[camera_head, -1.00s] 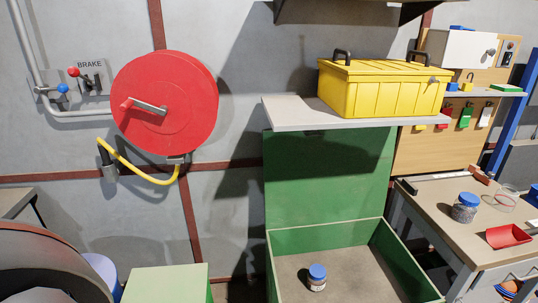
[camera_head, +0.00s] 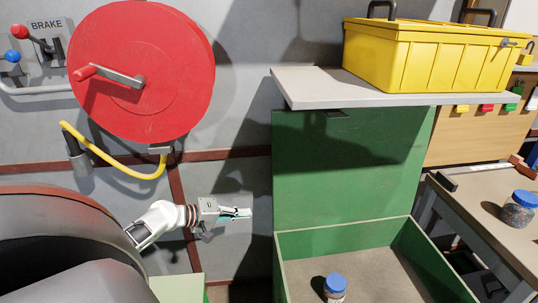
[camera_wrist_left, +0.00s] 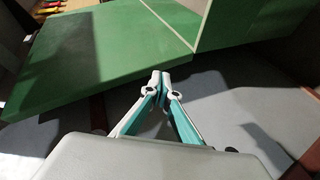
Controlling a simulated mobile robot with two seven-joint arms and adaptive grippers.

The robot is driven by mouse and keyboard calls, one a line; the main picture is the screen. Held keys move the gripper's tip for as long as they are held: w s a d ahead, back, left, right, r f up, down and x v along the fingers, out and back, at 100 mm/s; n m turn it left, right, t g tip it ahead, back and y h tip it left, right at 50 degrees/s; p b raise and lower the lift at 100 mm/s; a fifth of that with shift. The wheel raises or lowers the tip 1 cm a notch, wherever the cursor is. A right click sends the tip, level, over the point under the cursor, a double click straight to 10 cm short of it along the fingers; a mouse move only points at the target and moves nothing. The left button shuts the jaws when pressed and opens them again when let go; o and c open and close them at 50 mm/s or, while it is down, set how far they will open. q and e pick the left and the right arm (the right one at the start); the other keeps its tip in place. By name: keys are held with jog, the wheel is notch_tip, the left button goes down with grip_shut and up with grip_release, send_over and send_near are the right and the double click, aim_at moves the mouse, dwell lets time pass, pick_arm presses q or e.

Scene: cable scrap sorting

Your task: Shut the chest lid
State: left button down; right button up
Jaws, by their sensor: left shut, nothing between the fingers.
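The green chest (camera_head: 300,243) stands with its green lid (camera_head: 345,165) raised upright at the back. A blue-capped jar (camera_head: 335,288) stands on the chest's floor. My left gripper (camera_head: 248,213) is shut and empty, just left of the chest, near the lid's lower left side and apart from it in the head view. In the left wrist view the shut fingertips (camera_wrist_left: 161,75) point toward the green lid and chest side (camera_wrist_left: 110,55); I cannot tell the exact gap. My right gripper is not in view.
A grey shelf (camera_head: 400,99) holding a yellow toolbox (camera_head: 430,58) is above the lid. A red reel (camera_head: 140,72) with a yellow hose (camera_head: 115,160) is on the wall at left. A workbench (camera_head: 490,210) with a jar (camera_head: 518,209) stands at right.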

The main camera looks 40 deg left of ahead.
pick_arm(q)
jog(key=w+a+r+n+t+h+b, duration=0.1)
jog(key=w+a+r+n+t, duration=0.2)
jog(key=r, duration=0.6)
jog(key=w+a+r+n+t+h+b, duration=0.1)
jog(key=w+a+r+b, duration=0.2)
jog(key=r, duration=0.6)
jog(key=x, duration=0.7)
jog(key=shift+w+a+f+b, duration=0.2)
jog(key=shift+a+f+b, duration=0.1)
jog(key=shift+f, duration=0.1)
jog(key=shift+w+d, duration=0.15)
jog(key=shift+w, duration=0.35)
jog(key=shift+w+r, duration=0.1)
jog(key=shift+r, duration=0.05)
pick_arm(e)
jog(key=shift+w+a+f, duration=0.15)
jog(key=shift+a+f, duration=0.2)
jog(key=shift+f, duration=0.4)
pick_arm(q)
jog(key=shift+d, duration=0.1)
